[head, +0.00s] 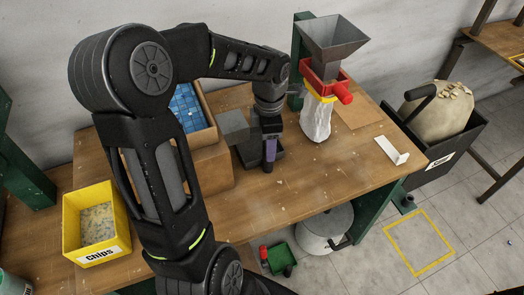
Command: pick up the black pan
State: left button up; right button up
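A dark, shallow, pan-like thing (247,157), which I take for the black pan, sits on the wooden table beside a grey block (233,127). My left arm reaches up, over and down to it. My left gripper (269,158) points down in front of the pan and covers part of it. A narrow purple piece with a dark lower end shows at the gripper. I cannot tell whether it is part of the gripper or a handle, nor whether the fingers touch the pan. My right gripper is not in view.
A grey hopper (334,36) with a red clamp and white bag stands behind right. A yellow Chips bin (97,222) is at left. The table's front right is mostly clear.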

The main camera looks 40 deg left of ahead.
pick_arm(q)
jog(key=shift+f+p, duration=0.55)
jog(key=shift+f, duration=2.05)
jog(key=shift+d, duration=0.1)
grip_shut()
